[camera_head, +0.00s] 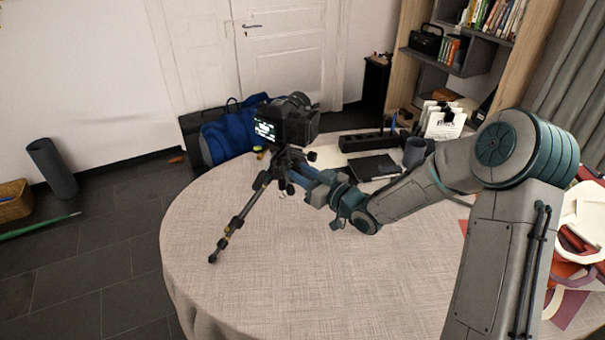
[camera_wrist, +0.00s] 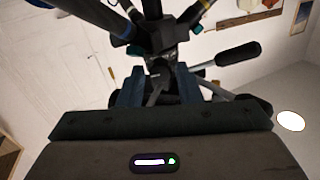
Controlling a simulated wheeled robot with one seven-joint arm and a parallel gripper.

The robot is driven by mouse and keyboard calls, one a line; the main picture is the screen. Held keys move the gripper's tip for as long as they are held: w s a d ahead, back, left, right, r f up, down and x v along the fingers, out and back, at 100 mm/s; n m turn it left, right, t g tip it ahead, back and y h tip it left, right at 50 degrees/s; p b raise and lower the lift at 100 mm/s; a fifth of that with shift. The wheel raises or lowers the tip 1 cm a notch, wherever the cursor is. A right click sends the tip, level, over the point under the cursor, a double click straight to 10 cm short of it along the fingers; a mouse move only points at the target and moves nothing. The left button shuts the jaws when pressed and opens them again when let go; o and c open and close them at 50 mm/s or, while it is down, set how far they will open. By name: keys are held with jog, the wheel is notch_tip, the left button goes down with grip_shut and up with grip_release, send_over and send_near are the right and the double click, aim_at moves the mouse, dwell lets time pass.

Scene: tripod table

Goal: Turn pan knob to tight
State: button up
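A black camera (camera_head: 290,122) with a lit screen sits on a tripod (camera_head: 238,222) on the round table. Dark knobs and a handle cluster below the camera. My gripper (camera_head: 297,176) reaches in from the right, close beside the tripod head. In the wrist view, the two blue fingers of my gripper (camera_wrist: 160,88) stand apart, with dark tripod parts (camera_wrist: 160,66) between and beyond them. A black-gripped handle (camera_wrist: 238,54) sticks out to the right. I cannot tell which part is the pan knob, or whether the fingers touch it.
The round table (camera_head: 330,290) has a clear front. A dark notebook (camera_head: 373,167), a grey cup (camera_head: 415,151) and a long black box (camera_head: 368,141) lie behind my arm. A blue bag (camera_head: 232,132) is on the floor behind.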

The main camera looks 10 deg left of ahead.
jog(key=b+v, duration=0.1)
jog(key=v, duration=1.2)
jog(key=shift+s+d, duration=0.2)
jog(key=shift+d, duration=0.15)
